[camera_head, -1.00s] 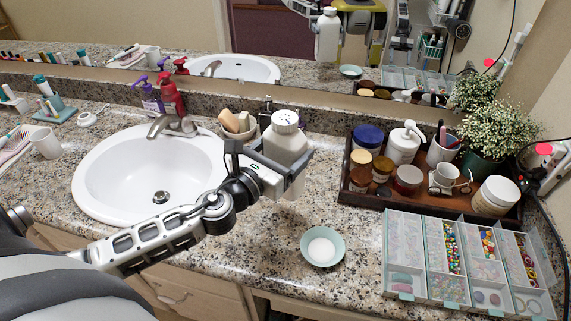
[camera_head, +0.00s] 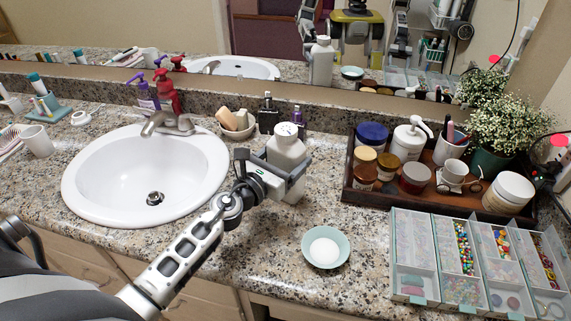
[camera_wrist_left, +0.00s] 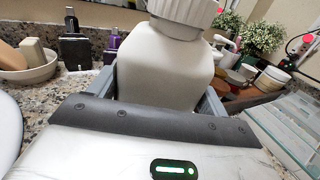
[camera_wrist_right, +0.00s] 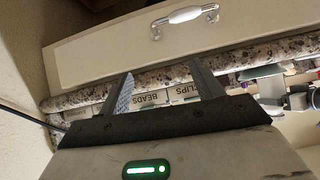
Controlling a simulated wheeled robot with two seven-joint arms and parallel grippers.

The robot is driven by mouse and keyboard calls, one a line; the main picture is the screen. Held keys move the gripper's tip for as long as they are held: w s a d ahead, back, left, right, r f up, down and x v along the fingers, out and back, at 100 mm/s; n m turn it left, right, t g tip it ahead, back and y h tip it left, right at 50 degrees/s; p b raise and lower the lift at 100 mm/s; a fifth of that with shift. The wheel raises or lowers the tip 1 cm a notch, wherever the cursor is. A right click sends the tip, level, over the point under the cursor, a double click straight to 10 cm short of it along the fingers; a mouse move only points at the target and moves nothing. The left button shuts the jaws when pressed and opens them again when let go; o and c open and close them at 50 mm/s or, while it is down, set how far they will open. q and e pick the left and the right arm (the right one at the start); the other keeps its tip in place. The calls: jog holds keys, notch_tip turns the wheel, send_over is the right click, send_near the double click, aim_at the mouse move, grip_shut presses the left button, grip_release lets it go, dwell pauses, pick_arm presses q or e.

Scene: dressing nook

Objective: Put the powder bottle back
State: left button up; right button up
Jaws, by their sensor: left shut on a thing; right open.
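The powder bottle (camera_head: 286,150), white with a ribbed white cap, is upright between the sink and the wooden tray. My left gripper (camera_head: 288,176) is shut around its body. In the left wrist view the bottle (camera_wrist_left: 165,70) stands between the two fingers, its lower part hidden by the gripper. Its base is at or just above the counter; I cannot tell whether it touches. My right gripper (camera_wrist_right: 165,88) is open and empty in its wrist view, near the counter edge and a drawer front; it is outside the head view.
The wooden tray (camera_head: 350,193) holds several jars, a pump bottle and cups. A teal dish (camera_head: 325,264) with white contents sits in front of the bottle. A compartment organizer (camera_head: 412,255) lies at the right. A bowl (camera_head: 238,133) and dark bottle (camera_head: 268,115) stand behind. The sink (camera_head: 120,180) is left.

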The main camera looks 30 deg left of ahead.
pick_arm(q)
jog(key=shift+r, duration=0.2)
jog(key=shift+f, duration=0.2)
jog(key=o, duration=0.7)
jog(key=shift+f, duration=0.1)
jog(key=o, duration=0.5)
jog(key=shift+c, duration=0.2)
